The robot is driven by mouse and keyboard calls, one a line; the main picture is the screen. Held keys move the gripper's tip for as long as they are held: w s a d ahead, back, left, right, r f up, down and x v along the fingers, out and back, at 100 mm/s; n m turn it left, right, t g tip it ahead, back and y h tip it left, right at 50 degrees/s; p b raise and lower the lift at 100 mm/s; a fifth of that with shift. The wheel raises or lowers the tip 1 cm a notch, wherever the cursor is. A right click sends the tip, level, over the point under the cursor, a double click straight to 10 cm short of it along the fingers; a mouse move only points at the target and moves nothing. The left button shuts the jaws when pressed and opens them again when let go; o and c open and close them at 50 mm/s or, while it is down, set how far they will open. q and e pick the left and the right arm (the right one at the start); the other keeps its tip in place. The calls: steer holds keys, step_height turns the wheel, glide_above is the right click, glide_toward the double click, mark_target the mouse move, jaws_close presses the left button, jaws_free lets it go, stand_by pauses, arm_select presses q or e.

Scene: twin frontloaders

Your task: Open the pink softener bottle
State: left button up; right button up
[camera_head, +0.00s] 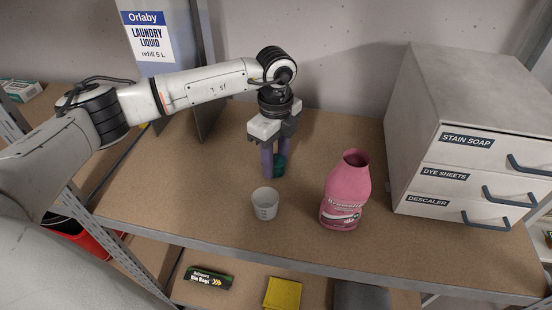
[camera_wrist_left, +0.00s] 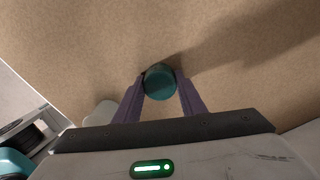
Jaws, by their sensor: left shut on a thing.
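The pink softener bottle (camera_head: 346,190) stands upright on the shelf, right of centre in the head view. Its neck is bare, with a dark open mouth at the top. My left gripper (camera_head: 273,165) points down to the left of the bottle, behind the small cup. Its purple fingers are shut on a teal cap (camera_head: 280,166), low over the shelf board. In the left wrist view the teal cap (camera_wrist_left: 160,82) sits between the two fingertips (camera_wrist_left: 160,88). I cannot tell whether the cap touches the board. My right gripper is not in view.
A grey measuring cup (camera_head: 265,204) stands left of the bottle. A drawer unit (camera_head: 425,130) with labelled drawers fills the right. A laundry liquid container (camera_head: 150,40) stands at the back left. The shelf board (camera_head: 190,205) is clear at the left, and its front edge is metal.

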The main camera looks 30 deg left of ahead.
mark_target(276, 161)
arm_select(q)
steer(key=o, duration=1.2)
steer(key=shift+f, duration=0.1)
step_height(276, 161, up, 12)
steer(key=shift+r, duration=0.2)
